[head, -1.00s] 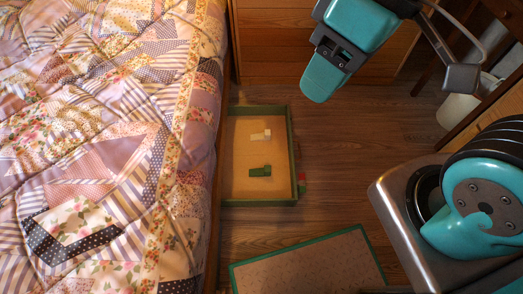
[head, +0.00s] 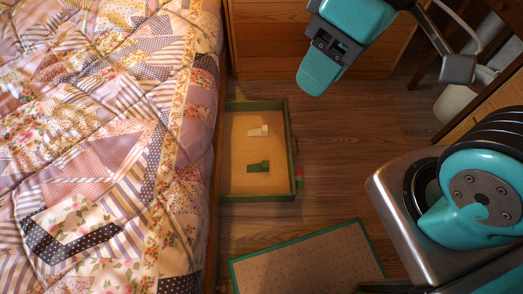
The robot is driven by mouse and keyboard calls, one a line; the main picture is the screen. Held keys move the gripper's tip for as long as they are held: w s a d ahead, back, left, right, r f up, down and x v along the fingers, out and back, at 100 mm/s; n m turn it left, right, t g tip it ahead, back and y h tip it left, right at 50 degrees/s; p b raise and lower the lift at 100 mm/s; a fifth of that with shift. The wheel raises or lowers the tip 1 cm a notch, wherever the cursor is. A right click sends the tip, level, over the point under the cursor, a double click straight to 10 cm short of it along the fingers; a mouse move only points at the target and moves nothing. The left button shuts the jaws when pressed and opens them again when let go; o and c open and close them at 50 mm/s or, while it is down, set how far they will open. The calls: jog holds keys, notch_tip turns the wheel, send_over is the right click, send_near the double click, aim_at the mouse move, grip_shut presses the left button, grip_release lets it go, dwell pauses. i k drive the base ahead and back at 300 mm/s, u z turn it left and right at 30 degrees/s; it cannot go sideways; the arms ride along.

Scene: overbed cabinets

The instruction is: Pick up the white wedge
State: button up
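The white wedge (head: 258,131) is a small pale piece lying in the upper part of a shallow green-rimmed tray (head: 292,150) on the floor beside the bed. A small dark green piece (head: 258,167) lies below it in the same tray. My gripper (head: 318,75) is at the top of the head view, above and to the right of the tray in the picture, apart from the wedge. Its fingers overlap from this angle, so I cannot tell whether it is open or shut. I see nothing held in it.
A bed with a patchwork quilt (head: 110,140) fills the left. A wooden drawer front (head: 270,40) stands behind the tray. A green-edged board (head: 310,262) lies in front. A red piece (head: 300,173) touches or sits near the tray's right side.

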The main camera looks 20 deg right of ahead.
aim_at(263, 132)
jog(key=k, duration=1.25)
jog(key=z, duration=0.45)
jog(key=i, duration=1.35)
jog(key=u, duration=0.8)
jog(key=i, duration=0.3)
jog(key=u, duration=0.3)
